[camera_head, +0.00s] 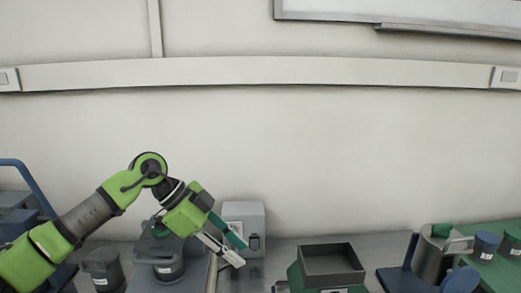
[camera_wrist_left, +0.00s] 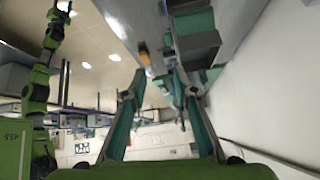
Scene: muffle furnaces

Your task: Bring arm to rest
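My left arm, green and grey, comes in from the left in the head view and bends down at its wrist. My left gripper (camera_head: 238,252) hangs above the bench, in front of a small grey box (camera_head: 245,220). In the left wrist view the two teal fingers of the left gripper (camera_wrist_left: 160,82) stand well apart, with nothing held between them. My right gripper does not show in the head view, and I cannot make it out in the left wrist view.
A dark open-topped box on a green base (camera_head: 332,262) stands right of the gripper. Grey lidded containers (camera_head: 104,268) stand at the left. A grey cylinder on a blue stand (camera_head: 433,258) is at the right.

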